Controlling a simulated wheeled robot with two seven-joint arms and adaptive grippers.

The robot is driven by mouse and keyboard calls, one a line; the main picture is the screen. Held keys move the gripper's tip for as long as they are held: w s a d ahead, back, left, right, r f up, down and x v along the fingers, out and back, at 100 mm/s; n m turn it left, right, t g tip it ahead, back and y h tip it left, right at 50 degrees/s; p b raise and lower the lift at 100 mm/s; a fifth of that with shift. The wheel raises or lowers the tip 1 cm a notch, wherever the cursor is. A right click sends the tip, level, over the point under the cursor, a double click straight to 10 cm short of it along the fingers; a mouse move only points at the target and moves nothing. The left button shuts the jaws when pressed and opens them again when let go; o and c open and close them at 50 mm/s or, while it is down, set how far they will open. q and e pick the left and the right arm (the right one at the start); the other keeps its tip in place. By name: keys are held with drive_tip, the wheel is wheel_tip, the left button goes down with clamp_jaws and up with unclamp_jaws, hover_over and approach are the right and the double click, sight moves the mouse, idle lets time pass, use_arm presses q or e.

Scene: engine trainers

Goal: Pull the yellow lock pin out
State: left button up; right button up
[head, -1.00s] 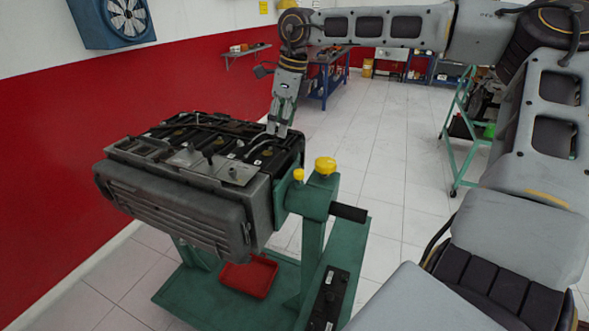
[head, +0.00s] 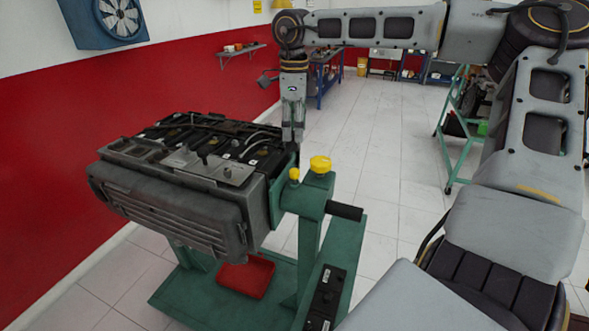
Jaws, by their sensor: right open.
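The yellow lock pin seems to be the small yellow knob (head: 294,174) on top of the green engine stand's head (head: 312,200). A larger yellow knob (head: 320,164) stands to its right. My right gripper (head: 292,138) points straight down above and just behind the small knob, apart from it, at the right end of the engine. Its jaws are open and hold nothing, though the fingertips look close together from here. The engine (head: 170,205) is mounted on the stand. My left gripper is out of view.
A black handle (head: 345,211) sticks out right of the stand head. A red tray (head: 245,277) and a black control box (head: 325,297) sit on the stand's base. A green cart (head: 455,140) stands farther back.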

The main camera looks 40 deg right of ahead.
sight(294, 170)
drive_tip(key=shift+f+p, duration=0.5)
drive_tip(key=shift+f, duration=6.25)
clamp_jaws()
